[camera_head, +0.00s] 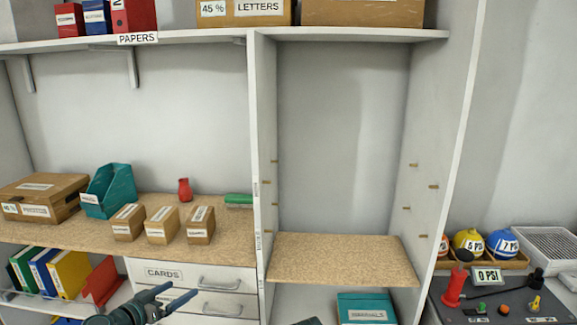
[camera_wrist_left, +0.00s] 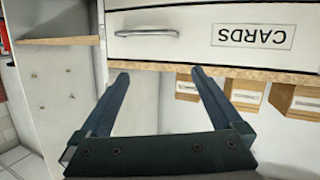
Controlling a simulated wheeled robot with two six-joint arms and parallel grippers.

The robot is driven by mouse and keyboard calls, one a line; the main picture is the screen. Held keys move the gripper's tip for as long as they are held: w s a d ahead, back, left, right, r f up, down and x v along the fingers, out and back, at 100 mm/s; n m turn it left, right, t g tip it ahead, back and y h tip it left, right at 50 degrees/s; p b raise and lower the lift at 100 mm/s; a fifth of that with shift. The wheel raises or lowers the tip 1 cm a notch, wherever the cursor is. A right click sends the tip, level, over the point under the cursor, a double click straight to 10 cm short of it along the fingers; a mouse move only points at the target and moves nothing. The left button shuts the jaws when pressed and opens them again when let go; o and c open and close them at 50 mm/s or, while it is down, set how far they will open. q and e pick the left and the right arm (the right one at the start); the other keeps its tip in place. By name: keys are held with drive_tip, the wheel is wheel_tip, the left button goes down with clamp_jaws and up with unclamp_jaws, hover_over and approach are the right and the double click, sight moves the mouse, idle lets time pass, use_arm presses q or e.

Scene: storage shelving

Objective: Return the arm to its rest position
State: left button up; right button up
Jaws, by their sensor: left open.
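My left gripper (camera_head: 184,289) is at the lower left of the head view, in front of the drawers below the counter. Its two dark fingers are apart, with nothing between them. In the left wrist view the open fingers (camera_wrist_left: 158,74) point towards the drawer front (camera_wrist_left: 195,45) labelled CARDS, which appears upside down. Whether the fingertips touch the drawer cannot be told. The CARDS drawer (camera_head: 165,273) looks closed in the head view. My right gripper is not seen.
The counter (camera_head: 75,236) holds small boxes (camera_head: 162,226), a teal holder (camera_head: 110,190) and a red vase (camera_head: 184,190). Binders (camera_head: 68,273) stand below it. A white upright (camera_head: 258,150) separates an empty shelf (camera_head: 340,258). A bench with gauges (camera_head: 490,300) is at right.

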use_arm(q)
drive_tip(key=s+d+f+m+g+h, duration=0.1)
drive_tip(key=s+d+f+g, duration=0.3)
drive_tip(key=d, duration=0.5)
drive_tip(key=s+d+f+m+g, duration=0.1)
drive_tip(key=s+d+f+g, duration=0.1)
drive_tip(key=d+f+g, duration=0.5)
drive_tip(key=s+d+f+n+g+y, duration=0.1)
drive_tip(key=s+d+f+g+y, duration=0.3)
drive_tip(key=s+d+y, duration=0.6)
wheel_tip(320, 180, up, 12)
drive_tip(key=s+a+t+h+p, duration=0.1)
drive_tip(key=a+p, duration=0.1)
drive_tip(key=p, duration=1)
drive_tip(key=shift+s+a+n+h+p, duration=0.25)
drive_tip(key=shift+s+n+h+p, duration=0.05)
drive_tip(key=shift+s+h+p, duration=0.1)
drive_tip(key=shift+f, duration=0.2)
